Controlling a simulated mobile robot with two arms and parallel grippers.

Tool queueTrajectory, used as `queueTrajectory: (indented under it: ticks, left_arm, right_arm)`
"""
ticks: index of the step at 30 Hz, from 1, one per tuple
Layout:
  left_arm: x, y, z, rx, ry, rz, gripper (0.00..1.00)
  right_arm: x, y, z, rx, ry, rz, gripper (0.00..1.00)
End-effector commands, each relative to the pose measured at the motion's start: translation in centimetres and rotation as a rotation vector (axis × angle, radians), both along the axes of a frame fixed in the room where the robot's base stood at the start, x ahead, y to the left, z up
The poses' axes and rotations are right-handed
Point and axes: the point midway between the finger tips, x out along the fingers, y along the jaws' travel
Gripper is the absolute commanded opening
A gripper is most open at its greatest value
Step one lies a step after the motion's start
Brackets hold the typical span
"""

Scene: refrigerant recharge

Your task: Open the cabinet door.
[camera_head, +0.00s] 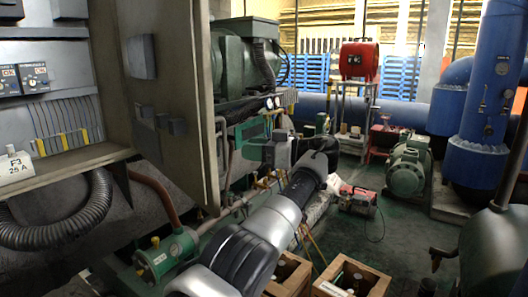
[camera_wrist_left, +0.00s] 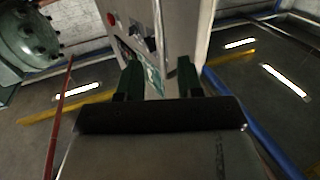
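The grey cabinet (camera_head: 45,100) stands at the left of the head view, with switches and wiring showing inside. A tall grey-brown panel, which looks like its door (camera_head: 165,85), stands swung out at the cabinet's right side. My left gripper (camera_head: 258,134) is to the right of this panel in the head view, beyond my forearm. In the left wrist view its two dark green fingers (camera_wrist_left: 158,82) are apart. A pale panel with a red button (camera_wrist_left: 150,35) lies ahead of them; I cannot tell whether they touch it. My right gripper is not in view.
Wooden crates (camera_head: 350,278) stand on the floor below my left arm. A black corrugated hose (camera_head: 60,232) hangs under the cabinet. Green machinery (camera_head: 240,60) stands behind the door. A green motor (camera_head: 407,167) and blue pipes (camera_head: 490,90) are at the right. Some floor shows between.

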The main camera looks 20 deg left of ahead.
Motion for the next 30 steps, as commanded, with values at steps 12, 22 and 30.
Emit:
queueTrajectory:
  ticks: [12, 22, 30]
  left_arm:
    - [0.4, -3.0, 0.1, 0.0, 0.002, 0.0, 0.37]
    - [0.3, -3.2, 0.0, 0.0, -0.001, 0.002, 0.37]
    - [0.9, -2.5, -2.4, -0.052, 0.049, -0.027, 0.06]
  right_arm:
    - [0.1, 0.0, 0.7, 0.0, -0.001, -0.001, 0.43]
    - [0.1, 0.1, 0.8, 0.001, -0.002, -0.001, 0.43]
    - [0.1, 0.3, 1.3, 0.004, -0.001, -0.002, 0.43]
